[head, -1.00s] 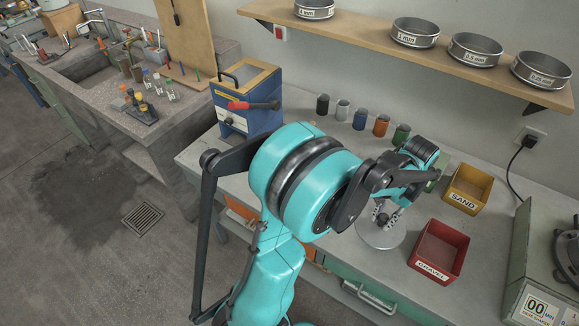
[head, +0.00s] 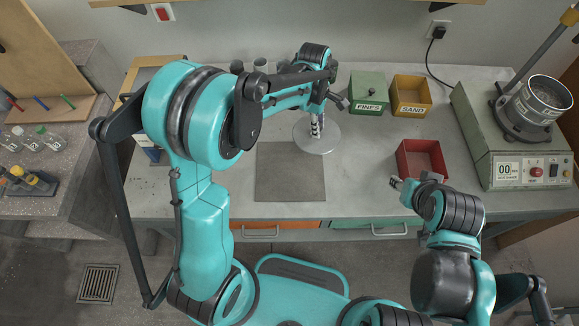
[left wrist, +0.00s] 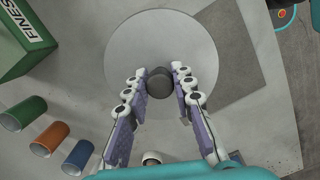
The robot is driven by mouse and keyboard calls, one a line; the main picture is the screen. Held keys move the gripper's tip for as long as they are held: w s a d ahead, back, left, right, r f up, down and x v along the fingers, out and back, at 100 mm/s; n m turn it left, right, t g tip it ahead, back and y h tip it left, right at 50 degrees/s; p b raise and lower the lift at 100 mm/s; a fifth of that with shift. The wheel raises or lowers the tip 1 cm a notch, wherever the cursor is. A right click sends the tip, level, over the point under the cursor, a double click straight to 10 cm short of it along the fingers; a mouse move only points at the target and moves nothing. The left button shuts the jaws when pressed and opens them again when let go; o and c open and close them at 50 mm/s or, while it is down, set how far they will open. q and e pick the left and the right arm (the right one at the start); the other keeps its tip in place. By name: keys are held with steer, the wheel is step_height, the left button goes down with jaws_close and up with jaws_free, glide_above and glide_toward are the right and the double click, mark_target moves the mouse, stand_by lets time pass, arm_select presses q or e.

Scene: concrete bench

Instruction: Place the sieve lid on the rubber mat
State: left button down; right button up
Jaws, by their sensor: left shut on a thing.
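The sieve lid (head: 328,144) is a flat pale grey disc with a dark knob (left wrist: 160,84) at its middle. My left gripper (head: 317,128) points down at it and is shut on the knob, with a finger on each side in the left wrist view (left wrist: 159,88). The rubber mat (head: 290,178) is a flat dark grey square on the bench; the lid hides its far right corner in the head view. I cannot tell how high the lid is above the bench. My right gripper (head: 396,183) is near the red bin, its jaws too small to read.
The green FINES box (head: 367,90), yellow SAND bin (head: 410,90) and red bin (head: 421,158) stand right of the lid. A sieve shaker (head: 515,130) stands at the far right. Several coloured cylinders, including a blue one (left wrist: 78,156), are near my left gripper.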

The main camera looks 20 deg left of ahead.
arm_select(q)
steer(key=shift+w+d+n, duration=0.25)
steer(key=shift+d+n, duration=0.3)
steer(key=shift+n, duration=0.35)
steer(key=b, duration=0.3)
glide_above(292, 170)
steer(key=f, duration=0.7)
steer(key=shift+w+a, duration=0.1)
steer(key=shift+a, duration=0.2)
step_height(292, 170, down, 4)
steer(key=shift+f+b, duration=0.1)
steer(key=shift+b, duration=0.9)
steer(key=c, duration=1.3)
jaws_free()
